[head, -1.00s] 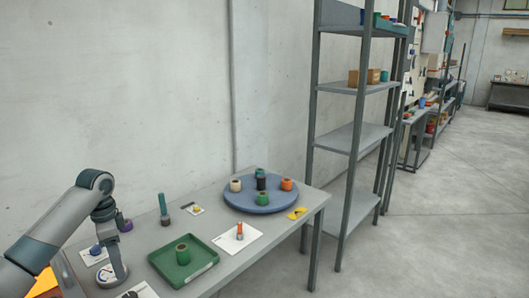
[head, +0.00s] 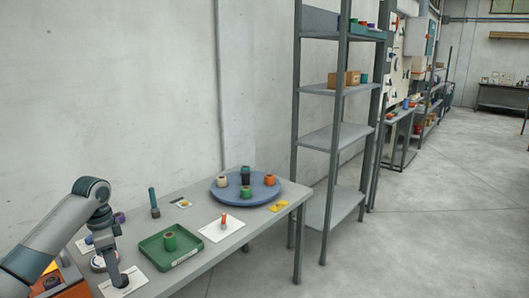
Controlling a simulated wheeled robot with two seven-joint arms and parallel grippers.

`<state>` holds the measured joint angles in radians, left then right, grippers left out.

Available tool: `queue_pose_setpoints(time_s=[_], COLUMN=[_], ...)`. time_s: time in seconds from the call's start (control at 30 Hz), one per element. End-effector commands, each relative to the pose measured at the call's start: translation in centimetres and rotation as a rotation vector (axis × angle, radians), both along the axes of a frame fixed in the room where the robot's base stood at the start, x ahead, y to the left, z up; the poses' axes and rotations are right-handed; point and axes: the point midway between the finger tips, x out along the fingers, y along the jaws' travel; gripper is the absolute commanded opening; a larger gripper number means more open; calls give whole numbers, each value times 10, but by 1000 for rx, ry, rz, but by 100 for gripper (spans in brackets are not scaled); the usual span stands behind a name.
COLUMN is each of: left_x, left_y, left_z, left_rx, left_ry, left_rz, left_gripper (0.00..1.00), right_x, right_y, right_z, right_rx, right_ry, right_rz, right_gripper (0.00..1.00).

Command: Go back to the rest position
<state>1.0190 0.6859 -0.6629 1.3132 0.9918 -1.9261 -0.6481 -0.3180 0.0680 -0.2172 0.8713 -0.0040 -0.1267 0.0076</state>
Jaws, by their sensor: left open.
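My left arm comes in from the left and bends down over the near left part of the table. My left gripper (head: 120,279) points down at its end, low over a white card (head: 133,277). Its fingers are small and dark here; I see nothing held between them. A round grey-white piece (head: 98,264) shows partly hidden behind the arm. My right gripper is out of view.
A metal shelf (head: 333,139) stands beyond; the floor at right is clear.

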Motion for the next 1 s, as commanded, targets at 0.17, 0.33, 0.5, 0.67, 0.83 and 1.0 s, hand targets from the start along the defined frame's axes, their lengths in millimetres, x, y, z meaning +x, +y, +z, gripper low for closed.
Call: queue_pose_setpoints(time_s=[0.17,0.33,0.5,0.67,0.83,1.0], left_x=[-4,-10,-21,-38,-74,-117], left_y=[-10,-24,-44,-71,-113,-151], left_z=[-16,-37,-66,-103,-155,-197], left_rx=[4,8,10,7,-15,-50], left_ry=[-1,-5,-10,-22,-48,-79], left_rz=[-6,-10,-14,-16,-3,36], left_gripper=[55,55,55,55,55,55], right_x=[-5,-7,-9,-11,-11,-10], right_y=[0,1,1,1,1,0], right_z=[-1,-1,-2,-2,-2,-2], right_rx=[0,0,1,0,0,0], right_ry=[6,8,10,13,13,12], right_rz=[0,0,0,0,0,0], right_gripper=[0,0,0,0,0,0])
